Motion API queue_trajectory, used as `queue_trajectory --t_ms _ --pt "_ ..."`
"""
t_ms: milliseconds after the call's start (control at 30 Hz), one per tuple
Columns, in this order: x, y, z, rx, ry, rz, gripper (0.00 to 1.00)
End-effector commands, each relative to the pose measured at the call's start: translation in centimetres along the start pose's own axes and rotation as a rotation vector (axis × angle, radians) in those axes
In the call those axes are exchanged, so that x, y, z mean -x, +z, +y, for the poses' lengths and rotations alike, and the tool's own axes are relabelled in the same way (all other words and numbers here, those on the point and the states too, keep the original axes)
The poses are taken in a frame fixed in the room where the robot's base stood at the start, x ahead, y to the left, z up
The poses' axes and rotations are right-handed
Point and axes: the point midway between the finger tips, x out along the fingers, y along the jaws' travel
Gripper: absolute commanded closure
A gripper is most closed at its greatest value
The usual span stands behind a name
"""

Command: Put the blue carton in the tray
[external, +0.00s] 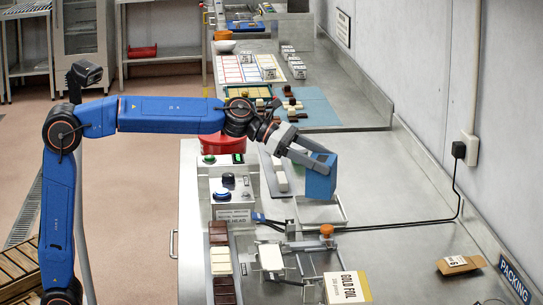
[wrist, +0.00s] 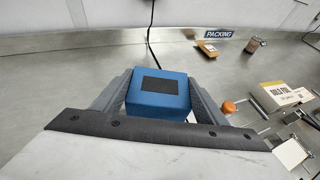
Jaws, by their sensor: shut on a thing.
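The blue carton (external: 318,182) is held in the air between the fingers of my gripper (external: 322,162), slightly tilted, above the steel worktop. In the wrist view the carton (wrist: 174,101) shows a dark patch on its near face, with a grey finger of my gripper (wrist: 158,84) on each side. A shallow metal-rimmed frame (external: 343,216), which looks like the tray, lies on the worktop below the carton. The carton and gripper partly hide its far side. I cannot make the tray out in the wrist view.
A clamp fixture with an orange knob (external: 326,230) stands in front of the tray. A gold foil box (external: 347,288) is nearer. Control boxes (external: 233,200) stand at left. A black cable (external: 420,222) crosses the worktop; a brown packet (external: 460,265) lies right. Worktop right of the tray is mostly clear.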

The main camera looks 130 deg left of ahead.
Motion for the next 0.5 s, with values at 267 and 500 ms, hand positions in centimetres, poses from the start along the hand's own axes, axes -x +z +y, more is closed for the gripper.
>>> queue_trajectory --t_ms 267,500 --pt "-1.0 -2.5 0.1 0.001 0.001 0.000 0.60" --pt "-2.1 -5.2 0.0 0.001 0.000 0.001 0.60"
